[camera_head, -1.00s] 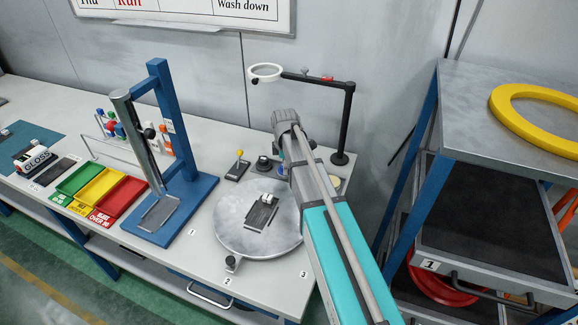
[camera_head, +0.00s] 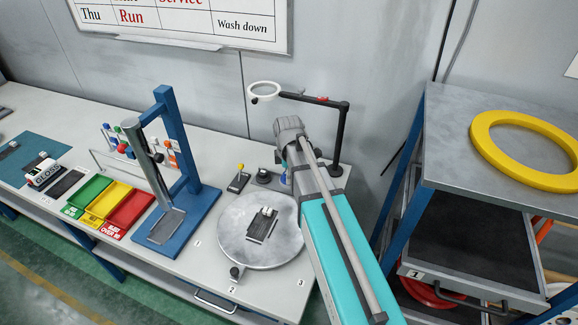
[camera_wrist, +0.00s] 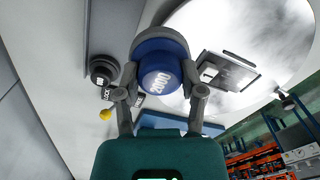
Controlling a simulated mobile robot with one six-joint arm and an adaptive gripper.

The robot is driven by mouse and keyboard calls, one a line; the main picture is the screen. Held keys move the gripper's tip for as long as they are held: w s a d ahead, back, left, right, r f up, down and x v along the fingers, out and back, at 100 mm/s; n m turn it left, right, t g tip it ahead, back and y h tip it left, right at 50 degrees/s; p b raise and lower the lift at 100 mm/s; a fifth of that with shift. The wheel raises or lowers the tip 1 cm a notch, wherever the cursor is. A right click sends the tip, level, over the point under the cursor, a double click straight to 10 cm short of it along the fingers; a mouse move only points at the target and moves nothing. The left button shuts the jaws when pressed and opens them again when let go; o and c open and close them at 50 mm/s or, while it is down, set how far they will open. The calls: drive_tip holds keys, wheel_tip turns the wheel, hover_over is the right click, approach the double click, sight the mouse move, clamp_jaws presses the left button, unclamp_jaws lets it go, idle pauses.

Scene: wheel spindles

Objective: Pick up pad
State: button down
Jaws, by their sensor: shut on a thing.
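The pad (camera_wrist: 158,72) is a round blue piece with a grey rim and the number 3000 on its face. In the wrist view my gripper (camera_wrist: 160,82) is shut on it, one finger on each side. In the head view my arm covers most of the gripper and pad; only a small bit of blue shows beside the arm, above the back right of the bench.
A round metal plate (camera_head: 232,244) with a dark block (camera_head: 262,226) on it lies close to the pad. A yellow-knobbed lever (camera_head: 239,178), a black knob (camera_head: 262,176) and a ring-topped stand (camera_head: 342,135) are near. A shelf cart (camera_head: 450,110) stands at right.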

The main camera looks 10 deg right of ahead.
drive_tip(key=s+r+p, duration=0.2)
drive_tip(key=s, duration=0.4)
drive_tip(key=shift+s+r, duration=0.25)
drive_tip(key=shift+r, duration=0.15)
